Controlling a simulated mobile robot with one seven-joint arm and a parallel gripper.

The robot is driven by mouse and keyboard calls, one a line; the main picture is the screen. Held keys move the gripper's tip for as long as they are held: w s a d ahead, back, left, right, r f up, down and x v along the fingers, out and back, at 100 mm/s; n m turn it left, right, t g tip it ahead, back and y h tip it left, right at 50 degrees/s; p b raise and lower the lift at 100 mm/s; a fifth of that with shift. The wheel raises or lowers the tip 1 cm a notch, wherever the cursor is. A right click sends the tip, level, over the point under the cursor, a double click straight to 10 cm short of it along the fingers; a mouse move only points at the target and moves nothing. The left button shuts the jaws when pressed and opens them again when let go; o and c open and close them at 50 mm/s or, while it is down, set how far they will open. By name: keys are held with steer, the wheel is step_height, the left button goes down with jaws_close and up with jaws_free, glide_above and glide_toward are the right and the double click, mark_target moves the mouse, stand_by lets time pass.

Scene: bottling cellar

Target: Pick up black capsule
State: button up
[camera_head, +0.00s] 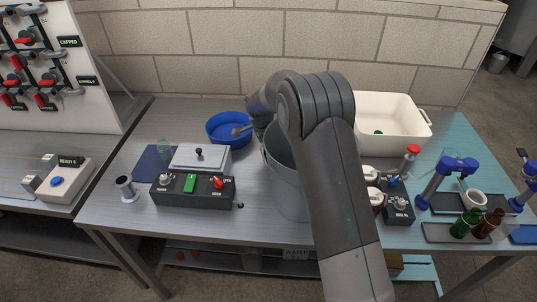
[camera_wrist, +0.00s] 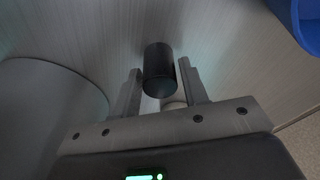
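The black capsule (camera_wrist: 159,68) is a short dark cylinder in the wrist view. It is between the two fingers of my gripper (camera_wrist: 160,82), near their tips. A narrow gap shows on each side of it, so my gripper looks open around it and not closed on it. A pale round thing (camera_wrist: 173,103) shows below the capsule, between the fingers; I cannot tell what it is. In the head view my arm and the grey bucket (camera_head: 285,185) hide the fingertips, and I do not make out the capsule there.
The grey bucket stands close beside my gripper. A blue bowl (camera_head: 222,140) is to its left and behind. A white tub (camera_head: 385,105) is at the back right. A control box (camera_head: 190,195) stands front left, bottles (camera_head: 465,222) at right.

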steer(key=shift+c, duration=1.1)
